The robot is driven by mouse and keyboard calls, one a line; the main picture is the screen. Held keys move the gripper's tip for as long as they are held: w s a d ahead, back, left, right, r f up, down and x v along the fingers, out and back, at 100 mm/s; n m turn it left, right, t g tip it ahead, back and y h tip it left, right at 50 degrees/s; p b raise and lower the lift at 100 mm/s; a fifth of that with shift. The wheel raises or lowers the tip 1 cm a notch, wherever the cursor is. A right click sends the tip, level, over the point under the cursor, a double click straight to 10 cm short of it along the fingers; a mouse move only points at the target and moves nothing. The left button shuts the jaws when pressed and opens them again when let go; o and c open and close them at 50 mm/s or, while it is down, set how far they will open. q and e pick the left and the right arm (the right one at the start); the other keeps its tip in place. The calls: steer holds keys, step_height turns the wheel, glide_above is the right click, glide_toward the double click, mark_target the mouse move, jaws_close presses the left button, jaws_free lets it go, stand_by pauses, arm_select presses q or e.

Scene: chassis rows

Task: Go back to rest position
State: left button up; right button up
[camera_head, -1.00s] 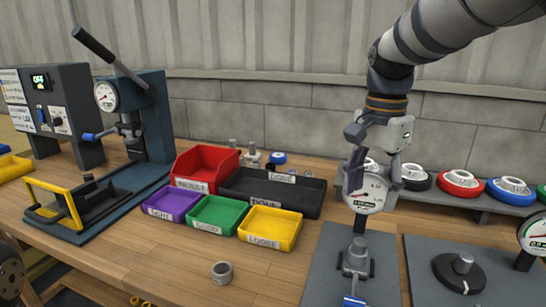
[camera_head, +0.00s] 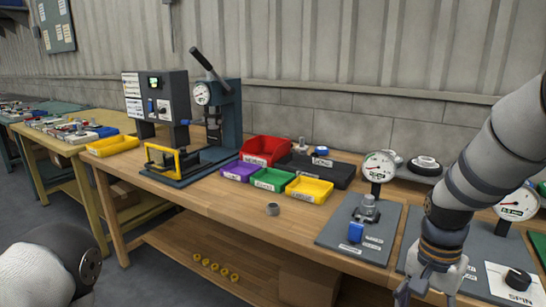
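My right arm comes in from the right, and its gripper (camera_head: 428,291) hangs down at the bottom edge, in front of the bench's right part. Its fingers are partly cut off by the frame, so I cannot tell whether they are open or shut. No held object shows. A white and dark rounded part of my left arm shows at the bottom left. My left gripper is out of view.
Floor (camera_head: 40,205) shows at left.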

steer(key=s+a+f+n, duration=0.1)
steer(key=s+f+n, duration=0.2)
steer(key=s+f, duration=0.9)
steer(key=s+a+f+n, duration=0.2)
steer(key=s+f+n, duration=0.1)
steer(key=s, duration=0.7)
steer(key=s+a+f+n+g, duration=0.1)
steer(key=s+a+f+n, duration=0.1)
steer(key=s, duration=0.9)
step_height(320, 180, down, 2)
steer(key=shift+s+n, duration=0.3)
steer(key=shift+n, duration=0.5)
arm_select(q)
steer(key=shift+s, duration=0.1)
